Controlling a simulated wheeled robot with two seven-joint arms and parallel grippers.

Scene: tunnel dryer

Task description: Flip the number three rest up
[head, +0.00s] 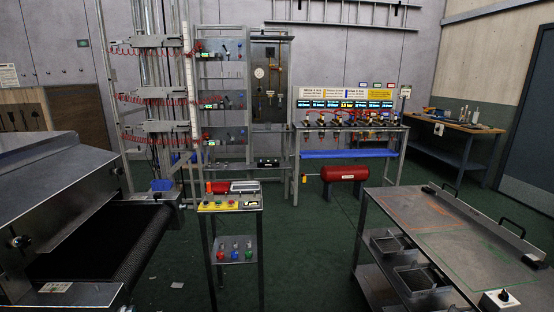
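I cannot tell which part is the number three rest; no marking for it is readable from here. A tall metal frame (188,70) at the back left carries several stacked arm-like fixtures with red coiled hoses, the upper one (150,42), the middle one (160,92) and the lower one (165,127). A panel rack (221,75) with gauges and knobs stands to its right. A bench (350,128) with a row of small displays and red-and-black fittings stands further right. Neither of my grippers is in view.
The tunnel dryer (60,190) with its black belt (105,235) fills the left. A control stand (232,203) is front centre. A metal table (450,235) is at right. A red tank (344,173) sits under the bench. Green floor (310,240) is clear between stand and table.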

